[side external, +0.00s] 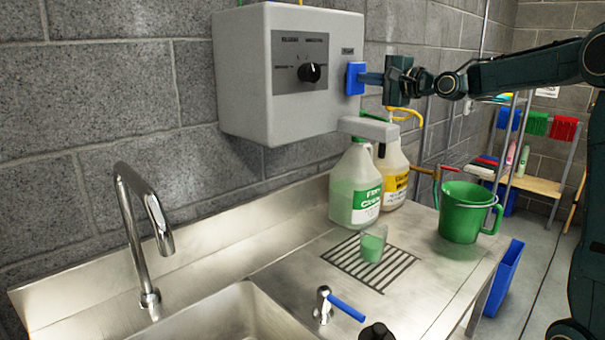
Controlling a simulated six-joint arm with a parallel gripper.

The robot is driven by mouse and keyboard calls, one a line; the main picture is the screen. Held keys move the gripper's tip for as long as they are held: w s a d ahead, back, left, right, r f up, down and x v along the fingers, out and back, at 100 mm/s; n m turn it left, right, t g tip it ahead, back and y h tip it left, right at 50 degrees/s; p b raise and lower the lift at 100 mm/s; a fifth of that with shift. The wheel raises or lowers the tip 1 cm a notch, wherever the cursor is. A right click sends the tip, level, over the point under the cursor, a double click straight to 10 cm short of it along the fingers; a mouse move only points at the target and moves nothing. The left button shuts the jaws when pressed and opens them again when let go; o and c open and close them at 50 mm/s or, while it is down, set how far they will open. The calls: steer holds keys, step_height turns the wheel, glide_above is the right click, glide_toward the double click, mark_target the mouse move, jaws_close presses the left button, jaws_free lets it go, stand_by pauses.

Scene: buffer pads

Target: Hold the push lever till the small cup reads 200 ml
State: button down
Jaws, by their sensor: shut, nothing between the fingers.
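The white dispenser box (258,80) hangs on the wall, with a black knob (310,72) on its front panel. The blue push lever (354,79) is on its right side. The small cup (374,244) stands upright on the drain grate, below and slightly right of the dispenser. It looks green and translucent, with green liquid inside; its markings are too small to read. How far the lever is pressed I cannot tell.
Two jugs, one green-labelled (352,190) and one yellow-labelled (396,183), stand behind the cup. A green pitcher (462,220) stands right of the grate (345,262). A faucet (140,210), sink and blue-handled valve (345,308) are in front and left.

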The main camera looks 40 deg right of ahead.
steer(key=shift+w, duration=0.95)
steer(key=shift+s, duration=0.1)
steer(key=s, duration=1.4)
steer(key=shift+a, duration=0.1)
stand_by(0.5)
